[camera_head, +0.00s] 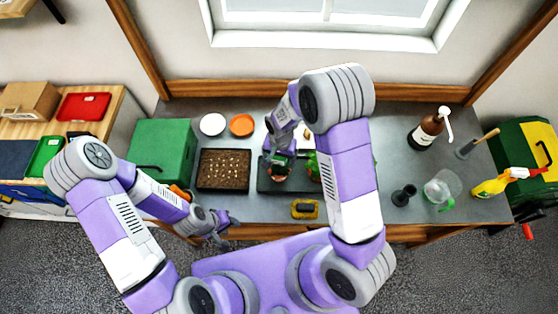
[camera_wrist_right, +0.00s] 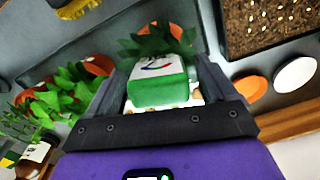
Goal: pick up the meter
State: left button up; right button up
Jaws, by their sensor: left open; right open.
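A green and white block-shaped object with dark markings, which looks like the meter (camera_wrist_right: 157,82), lies between my open right fingers in the right wrist view. I cannot tell whether the fingers touch it. In the head view my right gripper (camera_head: 278,163) points down over the back middle of the table and hides this object. It also shows in the right wrist view (camera_wrist_right: 160,85). My left gripper (camera_head: 222,222) is open and empty by the table's front edge, left of the middle.
Potted plants (camera_wrist_right: 62,95) stand close to my right gripper on a dark tray (camera_head: 265,185). A seed tray (camera_head: 223,169), an orange saucer (camera_head: 241,125), a white saucer (camera_head: 212,124) and a green box (camera_head: 163,150) are to the left. A yellow item (camera_head: 305,208) lies in front; bottles (camera_head: 428,130) stand right.

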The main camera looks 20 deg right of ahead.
jog(key=c, duration=1.2)
notch_tip(320, 180, up, 10)
jog(key=shift+r, duration=0.1)
notch_tip(320, 180, up, 7)
jog(key=p, duration=0.4)
jog(key=shift+p, duration=0.4)
